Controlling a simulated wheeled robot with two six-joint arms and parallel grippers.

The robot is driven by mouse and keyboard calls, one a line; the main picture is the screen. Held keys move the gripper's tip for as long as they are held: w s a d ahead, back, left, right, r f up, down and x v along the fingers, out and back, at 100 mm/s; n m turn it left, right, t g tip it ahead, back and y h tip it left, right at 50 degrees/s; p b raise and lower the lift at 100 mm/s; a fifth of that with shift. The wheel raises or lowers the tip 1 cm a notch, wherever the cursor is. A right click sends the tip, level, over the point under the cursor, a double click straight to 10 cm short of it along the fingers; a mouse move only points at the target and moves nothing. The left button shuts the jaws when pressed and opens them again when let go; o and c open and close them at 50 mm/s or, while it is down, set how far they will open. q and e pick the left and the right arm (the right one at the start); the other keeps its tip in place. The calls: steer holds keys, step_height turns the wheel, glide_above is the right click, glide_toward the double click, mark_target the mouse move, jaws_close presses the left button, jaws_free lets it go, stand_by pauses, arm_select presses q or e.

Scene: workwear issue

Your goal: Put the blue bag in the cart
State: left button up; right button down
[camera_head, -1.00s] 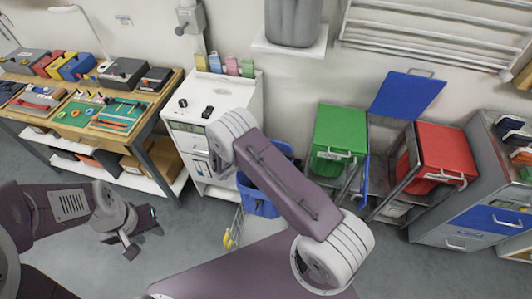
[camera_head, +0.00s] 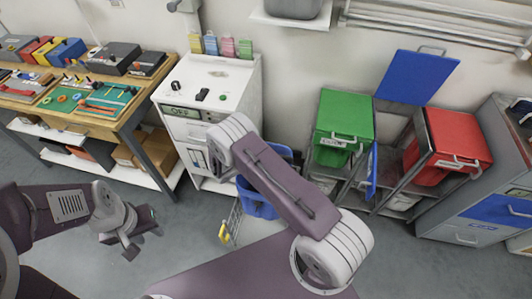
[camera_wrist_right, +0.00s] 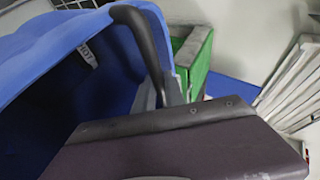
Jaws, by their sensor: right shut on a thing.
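The blue bag (camera_head: 258,207) shows partly behind my right arm in the head view, in front of the white cabinet. In the right wrist view the bag (camera_wrist_right: 105,75) fills the left side, with a dark curved handle and a small pale tag. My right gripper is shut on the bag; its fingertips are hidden. A wire-mesh frame with a yellow part, perhaps the cart (camera_head: 234,217), stands low beside the bag. My arm and the bag hide much of it, and I cannot tell whether they touch. My left gripper (camera_head: 139,240) is open and empty above the floor.
The white cabinet (camera_head: 240,88) stands behind the bag. A wooden workbench (camera_head: 95,120) with tools is at left. A green bin (camera_head: 342,118), a raised blue lid (camera_head: 415,77) and a red bin (camera_head: 455,140) are at right, beside a grey drawer unit (camera_head: 470,215). Grey floor lies between.

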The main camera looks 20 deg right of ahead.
step_height(320, 180, down, 23)
steer(key=b, duration=1.8)
steer(key=shift+f+b, duration=0.2)
steer(key=shift+b, duration=0.2)
steer(key=shift+s+f+b, duration=0.1)
steer(key=shift+f+b, duration=0.35)
steer(key=shift+f, duration=0.1)
steer(key=shift+s+f+b, duration=0.3)
steer(key=shift+f+b, duration=0.2)
steer(key=c, duration=1.4)
jaws_free()
steer(key=shift+w+f, duration=0.1)
steer(key=shift+o, duration=0.4)
steer(key=shift+w+f, duration=0.15)
steer(key=shift+w, duration=0.1)
steer(key=shift+r, duration=0.2)
